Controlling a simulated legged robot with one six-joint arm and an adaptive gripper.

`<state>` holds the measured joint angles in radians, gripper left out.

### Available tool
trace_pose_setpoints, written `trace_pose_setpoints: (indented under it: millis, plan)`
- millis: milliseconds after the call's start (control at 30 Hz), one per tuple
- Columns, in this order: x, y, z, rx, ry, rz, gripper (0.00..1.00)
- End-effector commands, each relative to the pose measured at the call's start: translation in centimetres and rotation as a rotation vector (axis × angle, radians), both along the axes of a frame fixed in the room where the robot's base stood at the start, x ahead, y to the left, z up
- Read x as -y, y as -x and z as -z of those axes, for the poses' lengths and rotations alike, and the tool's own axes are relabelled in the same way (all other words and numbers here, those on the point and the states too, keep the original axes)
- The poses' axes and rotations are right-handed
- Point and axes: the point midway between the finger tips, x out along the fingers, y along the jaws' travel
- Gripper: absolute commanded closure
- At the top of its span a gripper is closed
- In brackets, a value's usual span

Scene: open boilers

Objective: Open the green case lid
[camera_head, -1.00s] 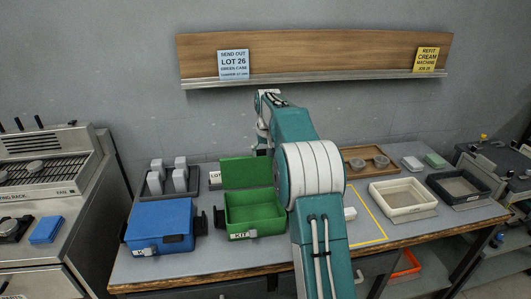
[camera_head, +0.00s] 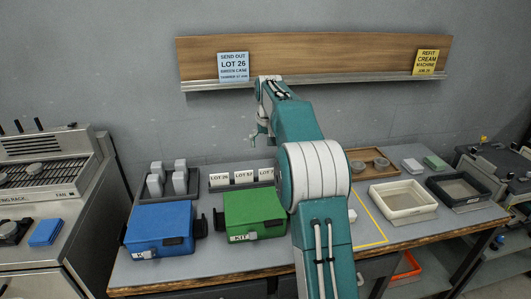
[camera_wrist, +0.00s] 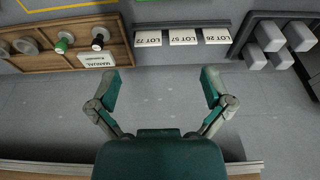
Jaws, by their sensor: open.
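The green case (camera_head: 238,222) sits on the workbench, right of the blue case, with a KIT label on its front. Its green lid (camera_head: 254,204) is down and covers the inside. My gripper (camera_head: 263,134) is raised above the back of the bench, behind and above the case, touching nothing. In the wrist view my gripper (camera_wrist: 160,88) has its two fingers spread wide with nothing between them. The green case is not in the wrist view.
The blue case (camera_head: 160,227) stands close on the left. Lot cards (camera_head: 243,177) stand in a rack behind the green case, beside a dark tray of grey blocks (camera_head: 179,177). A cream bin (camera_head: 403,199) and a black bin (camera_head: 459,188) are at right.

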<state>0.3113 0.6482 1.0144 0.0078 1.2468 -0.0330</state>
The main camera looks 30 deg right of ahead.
Motion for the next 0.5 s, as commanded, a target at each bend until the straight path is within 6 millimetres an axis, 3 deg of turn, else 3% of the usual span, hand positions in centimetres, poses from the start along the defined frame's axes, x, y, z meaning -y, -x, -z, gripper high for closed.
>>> trace_pose_setpoints:
  millis: [200,500]
  plan:
    - [-0.3,0.9,-4.4,0.004,0.001,0.0,0.0]
    - [-0.4,1.5,-6.9,0.0,0.0,0.0,0.0]
